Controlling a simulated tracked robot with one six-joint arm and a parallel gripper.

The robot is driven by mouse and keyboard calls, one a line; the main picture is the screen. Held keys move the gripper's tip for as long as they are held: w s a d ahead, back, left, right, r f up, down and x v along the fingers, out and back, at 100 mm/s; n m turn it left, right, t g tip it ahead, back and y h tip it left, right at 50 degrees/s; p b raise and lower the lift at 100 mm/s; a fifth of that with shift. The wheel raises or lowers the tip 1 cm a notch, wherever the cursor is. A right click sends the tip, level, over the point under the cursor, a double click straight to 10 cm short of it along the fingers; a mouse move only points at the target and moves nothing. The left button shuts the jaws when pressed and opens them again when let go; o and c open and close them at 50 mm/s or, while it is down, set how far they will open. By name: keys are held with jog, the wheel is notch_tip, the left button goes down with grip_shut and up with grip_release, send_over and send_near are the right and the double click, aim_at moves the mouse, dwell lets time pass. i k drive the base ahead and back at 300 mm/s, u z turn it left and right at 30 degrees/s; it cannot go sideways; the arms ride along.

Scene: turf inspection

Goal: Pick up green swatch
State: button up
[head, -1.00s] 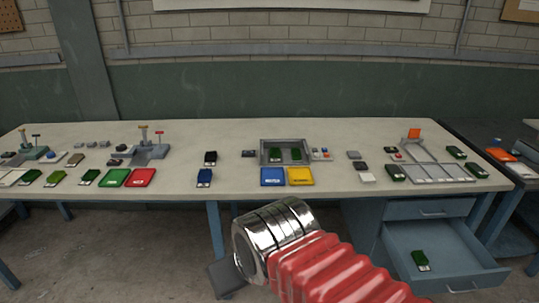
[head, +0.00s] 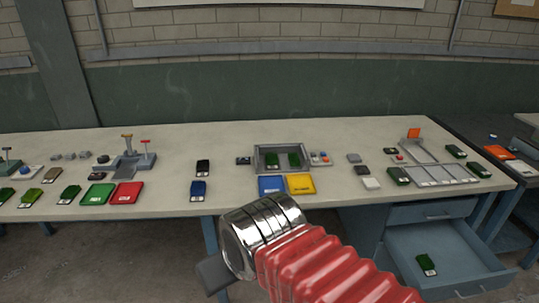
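Several green swatches are in the head view. Two lie in the grey tray (head: 255,158) at the middle of the bench: a left one (head: 271,160) and a right one (head: 294,159). Others lie at the left front (head: 69,194), at the right near a divided grey tray (head: 398,176), and at the right end (head: 455,151). One green swatch (head: 427,265) is in the open drawer. My arm, with a metal collar and red bellows, is in the lower middle, in front of the bench. My gripper's fingers are not clearly visible; only a dark grey end part (head: 215,276) shows.
The bench (head: 335,135) spans the view. Blue (head: 272,185), yellow (head: 301,184), green (head: 97,195) and red (head: 126,193) flat pads lie along its front. The open drawer (head: 455,285) juts out at the lower right. A second bench stands at the right.

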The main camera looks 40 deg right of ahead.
aim_at(271, 159)
jog(key=u, duration=0.05)
jog(key=i, duration=1.3)
